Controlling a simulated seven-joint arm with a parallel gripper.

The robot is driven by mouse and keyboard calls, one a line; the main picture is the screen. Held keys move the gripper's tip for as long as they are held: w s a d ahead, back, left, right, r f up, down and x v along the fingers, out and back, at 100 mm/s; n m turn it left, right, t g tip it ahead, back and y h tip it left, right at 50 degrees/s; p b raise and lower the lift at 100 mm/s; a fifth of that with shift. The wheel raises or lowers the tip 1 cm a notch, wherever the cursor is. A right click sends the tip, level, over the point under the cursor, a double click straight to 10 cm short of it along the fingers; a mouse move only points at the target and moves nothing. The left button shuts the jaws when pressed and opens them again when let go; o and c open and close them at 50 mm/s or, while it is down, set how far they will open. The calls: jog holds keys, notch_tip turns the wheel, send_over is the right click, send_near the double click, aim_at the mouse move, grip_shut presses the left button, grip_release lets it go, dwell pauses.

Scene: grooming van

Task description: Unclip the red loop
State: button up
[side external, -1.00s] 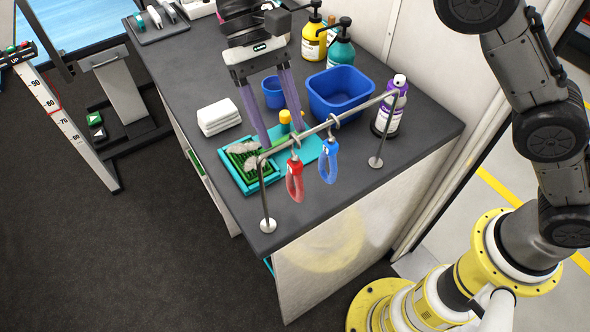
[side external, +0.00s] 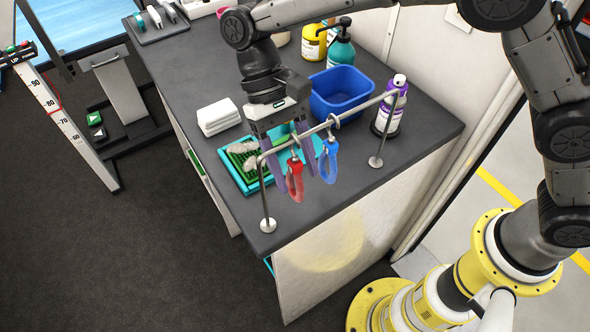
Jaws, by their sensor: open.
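The red loop (side external: 295,186) hangs by its clip from the metal rail (side external: 352,113) at the counter's front. The blue loop (side external: 328,165) hangs from the same rail just to its right. My gripper (side external: 296,181) is open and points down at the red loop. In the picture one purple finger is on each side of the red loop, and the right finger lies between the red and blue loops. I cannot tell whether either finger touches a loop.
A blue tub (side external: 345,84) and a purple-labelled bottle (side external: 390,112) stand behind the rail. A teal tray with a green brush (side external: 240,160) lies to the left, near folded white towels (side external: 218,116). A teal pump bottle (side external: 341,50) stands farther back.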

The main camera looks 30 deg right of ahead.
jog(key=shift+c, duration=0.3)
grip_shut()
jog(key=shift+r, duration=1)
jog(key=shift+w, duration=2.25)
jog(key=shift+w, duration=0.1)
jog(key=shift+w+r, duration=0.25)
jog(key=shift+w, duration=0.7)
jog(key=shift+w+r, duration=0.25)
jog(key=shift+w, duration=0.7)
